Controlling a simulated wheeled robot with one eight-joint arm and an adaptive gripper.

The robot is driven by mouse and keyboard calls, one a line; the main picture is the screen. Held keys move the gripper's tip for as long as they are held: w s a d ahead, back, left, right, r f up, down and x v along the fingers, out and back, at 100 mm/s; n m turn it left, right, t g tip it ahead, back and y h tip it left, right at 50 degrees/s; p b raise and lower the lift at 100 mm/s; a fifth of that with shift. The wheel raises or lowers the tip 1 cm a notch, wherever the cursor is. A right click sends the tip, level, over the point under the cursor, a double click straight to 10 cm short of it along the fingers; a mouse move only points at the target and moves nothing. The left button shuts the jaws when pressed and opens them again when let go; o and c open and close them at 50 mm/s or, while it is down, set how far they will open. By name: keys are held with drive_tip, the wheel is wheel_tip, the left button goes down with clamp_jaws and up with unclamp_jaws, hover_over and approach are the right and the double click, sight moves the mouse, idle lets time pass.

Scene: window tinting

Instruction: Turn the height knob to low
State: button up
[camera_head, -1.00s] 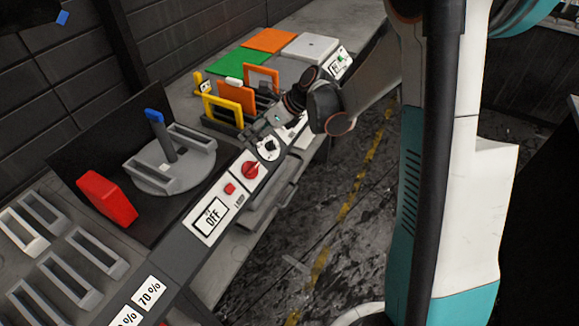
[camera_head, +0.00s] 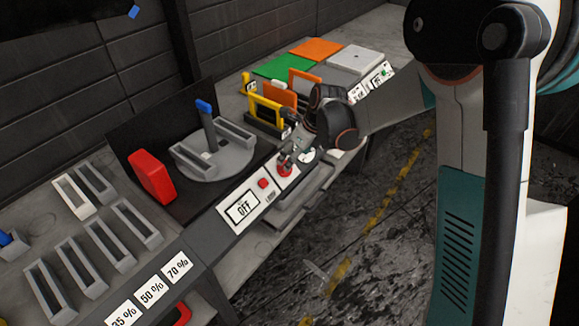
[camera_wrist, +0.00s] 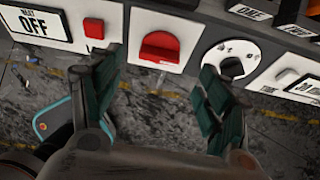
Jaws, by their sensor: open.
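A red knob (camera_wrist: 160,45) sits on the white front panel in the wrist view; it is partly hidden in the head view (camera_head: 285,171). To its right is a round white dial with a black knob (camera_wrist: 232,66), partly covered by my right finger; the dial also shows in the head view (camera_head: 308,156). I cannot read which of the two is the height knob. My gripper (camera_wrist: 162,64) is open and empty, its fingers on either side of the red knob in the picture. It also hangs close to the red knob in the head view (camera_head: 288,156). Contact cannot be told.
A red button (camera_wrist: 94,28) and an OFF display (camera_head: 243,206) lie left of the red knob. Behind the panel are a round grey holder (camera_head: 225,167) with a blue-topped post, a red block (camera_head: 151,177) and yellow and orange frames. The floor in front is clear.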

drive_tip(key=b+x, duration=0.1)
drive_tip(key=x, duration=0.5)
drive_tip(key=shift+f, duration=0.1)
drive_tip(key=c, duration=1.1)
